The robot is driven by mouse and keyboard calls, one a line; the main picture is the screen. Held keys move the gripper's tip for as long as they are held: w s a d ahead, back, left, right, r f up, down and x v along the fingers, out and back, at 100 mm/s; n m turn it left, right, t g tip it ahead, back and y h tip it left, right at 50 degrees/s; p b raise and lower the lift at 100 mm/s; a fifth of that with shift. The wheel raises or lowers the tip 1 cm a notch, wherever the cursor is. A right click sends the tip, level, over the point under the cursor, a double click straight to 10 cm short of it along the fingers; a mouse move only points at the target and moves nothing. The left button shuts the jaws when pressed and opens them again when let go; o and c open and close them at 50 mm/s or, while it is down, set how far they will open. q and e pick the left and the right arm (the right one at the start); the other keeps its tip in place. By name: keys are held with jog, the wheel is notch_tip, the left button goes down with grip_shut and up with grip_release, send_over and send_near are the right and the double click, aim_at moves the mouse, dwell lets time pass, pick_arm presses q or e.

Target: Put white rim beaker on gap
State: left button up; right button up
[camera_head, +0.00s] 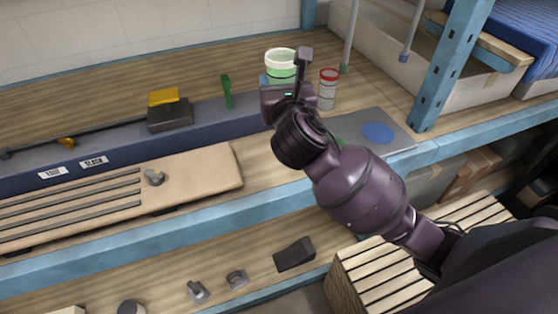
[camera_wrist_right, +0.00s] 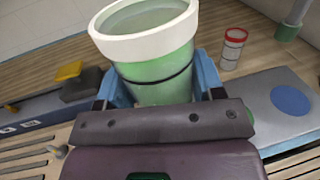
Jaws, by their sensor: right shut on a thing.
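The white rim beaker (camera_head: 281,67) is green with a thick white rim. It also fills the upper middle of the right wrist view (camera_wrist_right: 152,60), upright or slightly tilted, with its open top showing. My right gripper (camera_head: 281,80) has its blue fingers (camera_wrist_right: 160,88) on both sides of the beaker, shut on it. In the head view the beaker is partly hidden behind the gripper. Whether its base touches anything is hidden. My left gripper is not in view. I cannot tell which spot is the gap.
A grey plate with a blue disc (camera_head: 378,133) lies further right. A green upright piece (camera_head: 227,92) and a dark block with a yellow top (camera_head: 169,112) are left. A blue post (camera_head: 450,65) rises at right.

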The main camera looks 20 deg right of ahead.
jog(key=shift+a, duration=0.35)
notch_tip(320, 180, down, 19)
jog(key=b, duration=0.3)
jog(key=shift+f, duration=0.4)
pick_arm(q)
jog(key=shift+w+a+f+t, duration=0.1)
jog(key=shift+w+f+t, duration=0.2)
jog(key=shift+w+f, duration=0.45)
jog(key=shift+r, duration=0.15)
jog(key=shift+b, duration=0.3)
pick_arm(e)
jog(key=shift+f, duration=0.15)
jog(key=o, duration=1)
